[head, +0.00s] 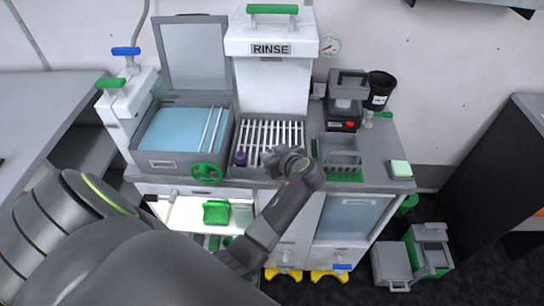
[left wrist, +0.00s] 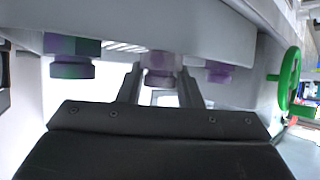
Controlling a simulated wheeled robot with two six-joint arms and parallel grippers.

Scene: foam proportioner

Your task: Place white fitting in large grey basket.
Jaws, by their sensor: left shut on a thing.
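My left gripper (head: 272,158) is at the front edge of the slatted rinse rack (head: 268,132). In the left wrist view its two fingers (left wrist: 160,88) are shut on a pale, whitish-purple fitting (left wrist: 160,62), which I take for the white fitting. In the head view the gripper mostly hides this fitting. A dark purple fitting (head: 240,158) stands on the rack just left of the gripper. My right gripper is not in view.
A basin of blue liquid (head: 165,160) with a green wheel (head: 207,173) is left of the rack. A dark grey device (head: 345,100) and black cup (head: 379,90) stand behind the basket. A green-and-white sponge (head: 400,169) lies to its right. Grey bins (head: 392,266) are on the floor.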

